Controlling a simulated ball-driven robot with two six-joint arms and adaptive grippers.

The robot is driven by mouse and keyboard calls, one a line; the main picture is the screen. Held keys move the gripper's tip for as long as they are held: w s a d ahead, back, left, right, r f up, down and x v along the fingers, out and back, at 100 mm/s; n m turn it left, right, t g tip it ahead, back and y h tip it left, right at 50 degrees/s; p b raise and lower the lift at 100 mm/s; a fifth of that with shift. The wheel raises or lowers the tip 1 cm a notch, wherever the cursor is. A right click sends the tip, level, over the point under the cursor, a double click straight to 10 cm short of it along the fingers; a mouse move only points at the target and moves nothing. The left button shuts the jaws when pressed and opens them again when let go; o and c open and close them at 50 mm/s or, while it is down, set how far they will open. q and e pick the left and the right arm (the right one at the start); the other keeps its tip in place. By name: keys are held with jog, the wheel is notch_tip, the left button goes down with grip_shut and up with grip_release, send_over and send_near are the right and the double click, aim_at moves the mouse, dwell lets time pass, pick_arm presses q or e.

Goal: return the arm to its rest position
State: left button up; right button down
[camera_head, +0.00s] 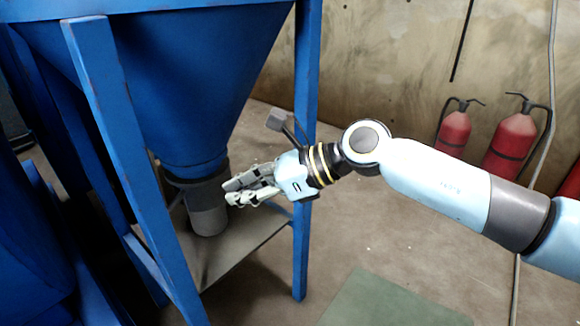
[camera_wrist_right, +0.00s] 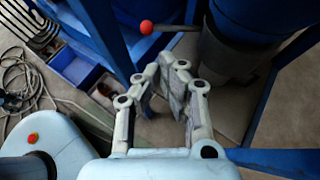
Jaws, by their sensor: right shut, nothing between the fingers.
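My right arm reaches in from the right of the head view. Its gripper (camera_head: 234,192) is shut and empty, in front of the grey outlet (camera_head: 208,218) under the blue hopper (camera_head: 190,80). I cannot tell whether the fingers touch the outlet. In the right wrist view the gripper (camera_wrist_right: 166,75) points towards a lever with a red knob (camera_wrist_right: 146,27), which lies beyond the fingertips beside the outlet. The knob is not seen in the head view. My left gripper is not in view.
Blue frame posts (camera_head: 304,150) stand close to my right forearm and hand. A grey plate (camera_head: 245,245) lies below the outlet. Red fire extinguishers (camera_head: 511,140) stand by the wall at the right. Cables (camera_wrist_right: 25,85) lie on the floor. Open floor lies below my forearm.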

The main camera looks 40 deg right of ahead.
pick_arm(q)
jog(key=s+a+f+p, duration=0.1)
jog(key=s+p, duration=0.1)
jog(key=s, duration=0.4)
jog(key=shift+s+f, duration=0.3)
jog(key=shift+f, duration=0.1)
pick_arm(e)
jog(key=v, duration=0.8)
jog(key=shift+s+r, duration=0.15)
jog(key=shift+s, duration=0.35)
